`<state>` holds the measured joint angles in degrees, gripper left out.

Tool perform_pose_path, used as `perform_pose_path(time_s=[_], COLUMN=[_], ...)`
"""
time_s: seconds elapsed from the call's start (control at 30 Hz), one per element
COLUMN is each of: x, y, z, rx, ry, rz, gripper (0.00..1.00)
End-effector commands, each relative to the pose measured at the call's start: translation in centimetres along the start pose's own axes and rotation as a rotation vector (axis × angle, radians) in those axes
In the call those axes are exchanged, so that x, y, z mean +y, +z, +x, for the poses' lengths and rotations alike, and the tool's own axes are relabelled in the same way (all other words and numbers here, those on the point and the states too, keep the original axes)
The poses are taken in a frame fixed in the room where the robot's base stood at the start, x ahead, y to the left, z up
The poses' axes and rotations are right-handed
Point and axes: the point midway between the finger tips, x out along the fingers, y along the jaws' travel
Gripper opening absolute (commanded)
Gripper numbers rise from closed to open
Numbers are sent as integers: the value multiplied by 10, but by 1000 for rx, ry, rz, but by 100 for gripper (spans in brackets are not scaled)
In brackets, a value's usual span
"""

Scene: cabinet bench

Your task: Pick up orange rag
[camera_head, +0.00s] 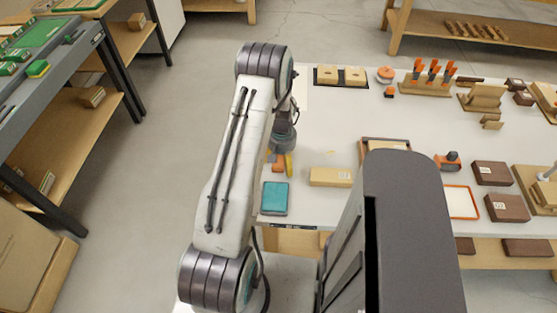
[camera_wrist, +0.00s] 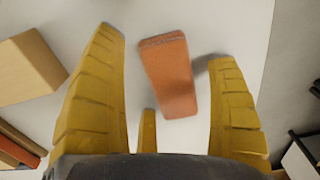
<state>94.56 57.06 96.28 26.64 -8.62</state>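The orange rag (camera_wrist: 168,75) is a folded, block-like piece lying on the white table top in the wrist view. My gripper (camera_wrist: 165,50) is open, with yellow fingers on either side of the rag and a shorter finger below it. Gaps show between the rag and the two long fingers in the picture; height above the table is hard to judge. In the head view my gripper (camera_head: 283,162) is over the table's left edge, with a small orange patch of the rag (camera_head: 278,168) partly hidden by its fingers.
A teal box (camera_head: 275,198) lies just in front of the gripper, and a tan block (camera_head: 331,177) is to its right. A tan block (camera_wrist: 28,68) also shows left of the fingers in the wrist view. Open white table (camera_head: 335,120) lies beyond.

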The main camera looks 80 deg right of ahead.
Motion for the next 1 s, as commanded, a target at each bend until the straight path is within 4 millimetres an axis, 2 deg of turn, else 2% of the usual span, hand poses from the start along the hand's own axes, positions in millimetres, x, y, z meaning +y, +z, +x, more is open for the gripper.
perform_pose_path(time_s=[0.07,0.5,0.77,1.0], x=[0,0,0,0], y=[0,0,0,0], z=[0,0,-1,-11], rx=[0,0,0,1], ry=[0,0,0,0], rz=[0,0,0,0], gripper=[73,36,35,35])
